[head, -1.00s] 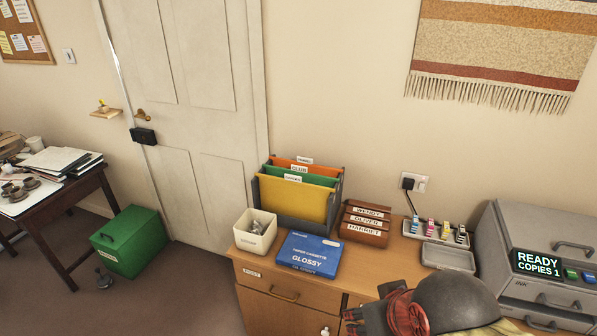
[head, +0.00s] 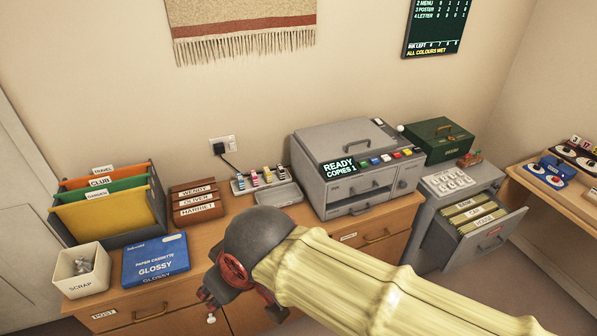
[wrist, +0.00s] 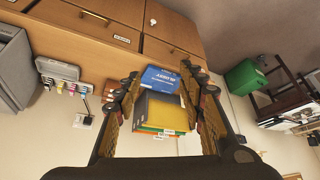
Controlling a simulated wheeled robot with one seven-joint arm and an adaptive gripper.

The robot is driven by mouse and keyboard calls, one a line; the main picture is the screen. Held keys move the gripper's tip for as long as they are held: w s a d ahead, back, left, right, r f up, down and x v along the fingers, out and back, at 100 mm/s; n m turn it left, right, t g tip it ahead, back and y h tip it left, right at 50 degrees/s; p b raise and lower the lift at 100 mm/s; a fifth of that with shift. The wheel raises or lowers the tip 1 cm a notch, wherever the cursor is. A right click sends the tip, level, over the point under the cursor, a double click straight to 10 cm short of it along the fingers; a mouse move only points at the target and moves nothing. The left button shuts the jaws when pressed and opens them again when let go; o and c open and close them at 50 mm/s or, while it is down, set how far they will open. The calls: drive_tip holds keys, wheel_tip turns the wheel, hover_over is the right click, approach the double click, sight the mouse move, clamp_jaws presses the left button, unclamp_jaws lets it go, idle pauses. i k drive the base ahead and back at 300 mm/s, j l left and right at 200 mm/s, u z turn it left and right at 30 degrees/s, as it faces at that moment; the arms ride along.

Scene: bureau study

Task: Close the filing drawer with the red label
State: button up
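The filing drawer (head: 478,236) of a grey cabinet stands pulled out at the right of the head view. It holds several upright labelled folders, and its front carries a small red label (head: 494,231). My arm crosses the lower middle of the head view, and my gripper (wrist: 166,100) is in front of the wooden sideboard, well to the left of the drawer. In the wrist view its two fingers are apart with nothing held between them. The drawer does not show in the wrist view.
The sideboard (head: 232,238) bears a copier (head: 345,150), a blue paper box (head: 155,258), a scrap bin (head: 83,272) and a folder rack (head: 108,205). A wooden table (head: 560,200) stands close right of the drawer.

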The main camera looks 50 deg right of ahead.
sight(460, 233)
drive_tip(key=k+l+z, duration=0.25)
drive_tip(key=k+l, duration=0.15)
drive_tip(key=k, duration=0.25)
drive_tip(key=z, duration=2.75)
drive_tip(key=i+j, duration=0.2)
drive_tip(key=i, duration=0.2)
drive_tip(key=i+j+u, duration=0.1)
drive_tip(key=i, duration=0.25)
drive_tip(key=i+j, duration=0.2)
drive_tip(key=i, duration=0.2)
